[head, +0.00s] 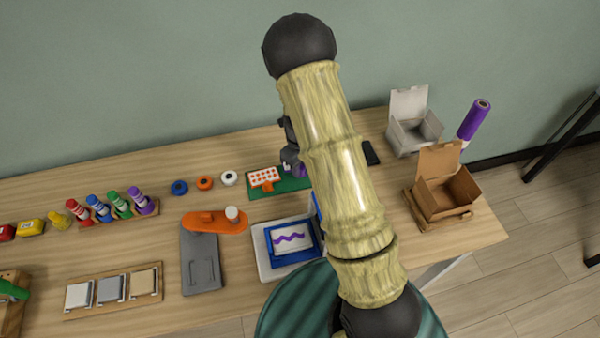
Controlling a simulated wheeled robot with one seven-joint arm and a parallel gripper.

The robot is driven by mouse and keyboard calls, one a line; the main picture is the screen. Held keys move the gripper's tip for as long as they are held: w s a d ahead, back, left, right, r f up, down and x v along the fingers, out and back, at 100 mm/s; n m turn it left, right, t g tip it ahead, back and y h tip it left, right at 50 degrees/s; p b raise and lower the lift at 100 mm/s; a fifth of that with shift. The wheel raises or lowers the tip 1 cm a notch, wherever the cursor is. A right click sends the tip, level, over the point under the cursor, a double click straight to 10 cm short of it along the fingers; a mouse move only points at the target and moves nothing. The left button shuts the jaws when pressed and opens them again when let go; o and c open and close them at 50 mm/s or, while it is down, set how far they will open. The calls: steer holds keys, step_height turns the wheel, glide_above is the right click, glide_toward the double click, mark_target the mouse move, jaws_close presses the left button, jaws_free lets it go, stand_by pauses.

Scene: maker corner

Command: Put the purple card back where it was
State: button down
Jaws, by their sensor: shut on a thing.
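My gripper (291,162) is partly hidden behind my own arm, low over the right part of a green mat (292,184). It is shut on a small purple thing (302,171), which appears to be the purple card; only a sliver shows. I cannot tell whether it touches the mat. A white card with orange dots (263,175) and a small orange piece are on the mat's left part. Nearer me, a blue frame (272,240) on a white tray (262,263) holds a white sheet with a purple wavy stripe.
A grey box (414,138), a cardboard box (447,193) and a purple roll (474,120) are at right. A grey-and-orange press (200,265), a wooden tray of stacks (115,308), tape rolls (204,183) and a bottle rack (117,213) are left.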

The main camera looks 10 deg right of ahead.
steer(key=shift+d+f, duration=0.1)
steer(key=shift+f, duration=1.75)
steer(key=shift+f, duration=0.15)
steer(key=c, duration=1.3)
jaws_free()
